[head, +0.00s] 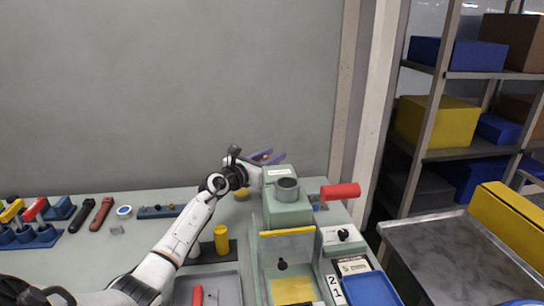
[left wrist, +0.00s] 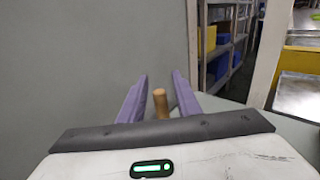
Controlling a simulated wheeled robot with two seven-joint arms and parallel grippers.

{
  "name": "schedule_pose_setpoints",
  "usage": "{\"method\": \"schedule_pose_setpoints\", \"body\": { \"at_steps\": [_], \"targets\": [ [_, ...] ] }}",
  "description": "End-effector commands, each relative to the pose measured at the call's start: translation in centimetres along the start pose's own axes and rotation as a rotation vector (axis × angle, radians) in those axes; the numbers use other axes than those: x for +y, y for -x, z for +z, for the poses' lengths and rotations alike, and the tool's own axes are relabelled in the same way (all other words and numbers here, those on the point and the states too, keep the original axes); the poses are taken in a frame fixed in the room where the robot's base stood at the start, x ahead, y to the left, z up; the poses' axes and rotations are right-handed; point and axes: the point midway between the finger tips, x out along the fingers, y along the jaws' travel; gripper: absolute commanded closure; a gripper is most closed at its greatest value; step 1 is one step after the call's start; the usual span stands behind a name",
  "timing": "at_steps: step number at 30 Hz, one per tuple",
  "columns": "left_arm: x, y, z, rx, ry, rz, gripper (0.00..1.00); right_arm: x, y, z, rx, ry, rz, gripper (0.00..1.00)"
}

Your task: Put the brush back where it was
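My left gripper (head: 268,157) is above the back of the bench, behind the green machine, with its purple fingers pointing right. In the left wrist view its fingers (left wrist: 160,98) are apart. A tan, wooden-looking cylinder (left wrist: 161,104), probably the brush handle, shows between them, with a thin gap visible on each side. In the head view only a small orange-tan spot shows between the fingers. Bristles are not visible, and I cannot tell what the cylinder rests on. My right gripper is not in view.
The green machine (head: 287,213) with a grey cup and red handle (head: 341,191) stands close to the gripper. A yellow cylinder (head: 221,239) stands near my left forearm. A blue tray (head: 369,289) is at front right. Tools lie on the left bench; shelves (head: 440,100) stand right.

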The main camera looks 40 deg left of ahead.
Motion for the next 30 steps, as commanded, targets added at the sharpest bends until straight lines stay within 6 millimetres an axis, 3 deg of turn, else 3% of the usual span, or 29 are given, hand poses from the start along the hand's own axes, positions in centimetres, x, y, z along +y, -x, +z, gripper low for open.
{"method": "schedule_pose_setpoints", "body": {
  "at_steps": [8, 11, 24, 30],
  "targets": [
    [0.0, 0.1, 0.5, 0.000, 0.001, 0.000, 0.70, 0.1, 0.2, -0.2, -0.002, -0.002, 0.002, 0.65],
    [0.0, 1.1, 0.3, 0.002, -0.002, 0.000, 0.70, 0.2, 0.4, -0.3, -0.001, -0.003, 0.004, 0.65],
    [0.0, 9.1, 0.3, 0.002, -0.001, -0.001, 0.70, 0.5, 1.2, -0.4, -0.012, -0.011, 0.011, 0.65],
    [0.0, 11.4, 0.2, 0.001, 0.000, -0.001, 0.70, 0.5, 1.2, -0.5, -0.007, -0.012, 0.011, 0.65]
  ]
}}
